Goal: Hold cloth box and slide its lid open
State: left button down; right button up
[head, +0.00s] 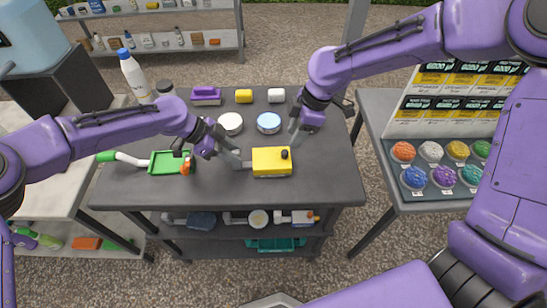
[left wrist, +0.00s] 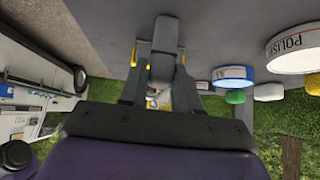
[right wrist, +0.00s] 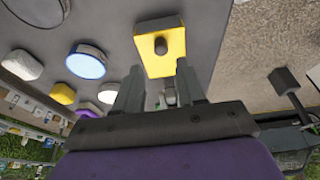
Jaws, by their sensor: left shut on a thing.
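The cloth box (head: 270,166) is yellow and sits on the dark table near its front. A dark round knob (head: 285,154) stands on its top, towards the right end. My left gripper (head: 243,161) is at the box's left end. In the left wrist view its fingers are shut on a grey block-like part (left wrist: 163,62), with bits of yellow beside it. My right gripper (head: 296,137) is above and behind the box's right end. In the right wrist view its fingers are apart and empty, with the box (right wrist: 172,55) and knob (right wrist: 161,46) beyond them.
Behind the box stand a white-lidded tin (head: 231,122) and a blue-lidded tin (head: 269,121). A green dustpan-like tray (head: 168,163) lies to the left. A white bottle (head: 134,74) stands at the back left. Table to the right of the box is clear.

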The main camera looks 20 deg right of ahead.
aim_at(287, 151)
jog(key=x, duration=0.6)
jog(key=shift+a+f, duration=0.15)
jog(key=shift+f, duration=0.2)
jog(key=shift+c, duration=0.4)
grip_shut()
